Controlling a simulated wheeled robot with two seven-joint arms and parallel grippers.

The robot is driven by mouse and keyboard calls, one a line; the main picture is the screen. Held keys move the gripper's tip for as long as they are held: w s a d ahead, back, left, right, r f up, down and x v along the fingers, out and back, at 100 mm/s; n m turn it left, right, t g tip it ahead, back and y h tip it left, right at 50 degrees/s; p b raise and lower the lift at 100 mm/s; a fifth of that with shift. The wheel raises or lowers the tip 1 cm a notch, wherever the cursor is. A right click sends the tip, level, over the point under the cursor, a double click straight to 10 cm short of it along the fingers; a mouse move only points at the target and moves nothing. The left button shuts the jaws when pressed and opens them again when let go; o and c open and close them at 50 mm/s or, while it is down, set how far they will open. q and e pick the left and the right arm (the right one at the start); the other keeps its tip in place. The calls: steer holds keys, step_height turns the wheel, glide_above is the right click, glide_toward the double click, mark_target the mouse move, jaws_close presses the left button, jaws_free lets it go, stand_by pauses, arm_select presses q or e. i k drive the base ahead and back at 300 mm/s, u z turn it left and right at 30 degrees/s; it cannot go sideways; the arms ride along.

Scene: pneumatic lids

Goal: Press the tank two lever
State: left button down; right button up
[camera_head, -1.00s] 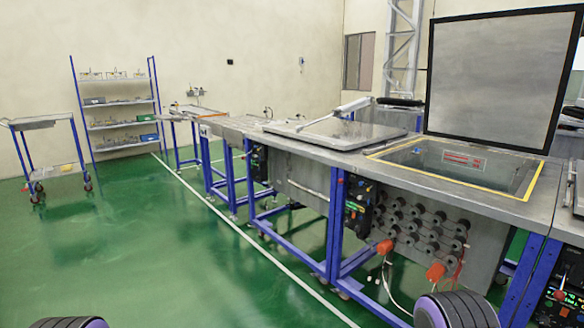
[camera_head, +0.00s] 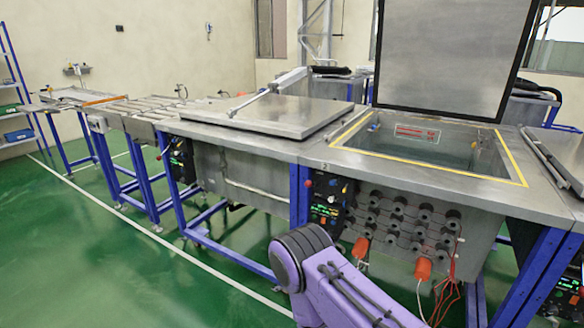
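An open tank with a yellow-edged rim (camera_head: 505,165) stands at the right. Its grey lid (camera_head: 450,50) is raised upright behind it. A dark control panel (camera_head: 328,200) sits on the front below the open tank's left side, with a small red knob or lever (camera_head: 309,183) at its upper left. To the left, another tank is covered by a flat closed lid (camera_head: 265,112); its dark control panel (camera_head: 182,158) is on its front left. Tank numbers are too small to read surely. A purple arm link of mine shows at bottom centre; neither gripper is in view.
Several black round fittings (camera_head: 410,225) and orange plugs (camera_head: 423,269) with hanging cables cover the open tank's front. Another panel (camera_head: 565,275) is at the lower right. Green floor (camera_head: 120,270) is free in front at the left.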

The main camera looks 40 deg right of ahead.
mark_target(308, 184)
steer(key=z, duration=0.3)
steer(key=i, duration=0.85)
steer(key=z, duration=1.3)
steer(key=i, duration=0.75)
steer(key=z, duration=0.6)
